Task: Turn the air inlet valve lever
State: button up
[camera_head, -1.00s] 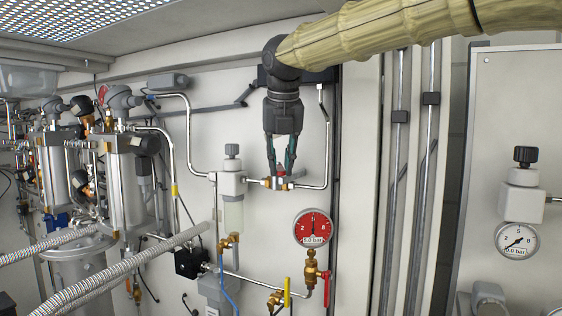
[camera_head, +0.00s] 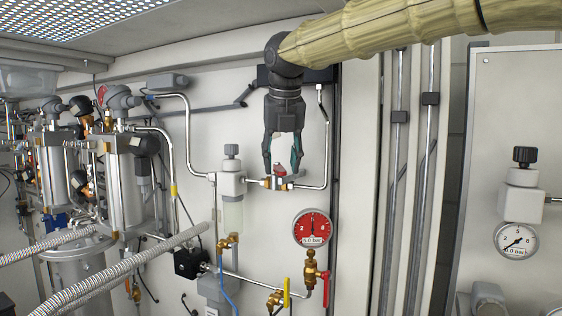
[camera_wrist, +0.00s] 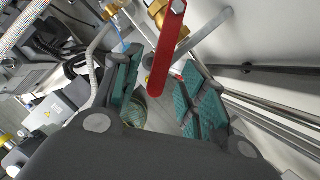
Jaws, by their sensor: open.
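A small valve (camera_head: 279,184) with brass ends sits in the upper pipe run on the wall panel. Its red lever shows between my fingers in the head view (camera_head: 281,169). My gripper (camera_head: 282,173) points down over the valve. Its teal-padded fingers are open, one on each side of the lever. In the wrist view there are visible gaps between the lever and both pads (camera_wrist: 166,88).
A red gauge (camera_head: 312,228) is below the valve, above a brass valve with a red handle (camera_head: 326,288). A yellow handle (camera_head: 286,291) is beside it. A filter unit (camera_head: 232,185) stands close left, and a vertical pipe (camera_head: 327,135) close right.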

jog(key=shift+s+r, duration=0.25)
jog(key=shift+r, duration=0.35)
jog(key=shift+r, duration=0.2)
jog(key=v, duration=0.5)
jog(key=shift+s+r, duration=0.2)
jog(key=shift+r, duration=0.1)
dwell(0.3)
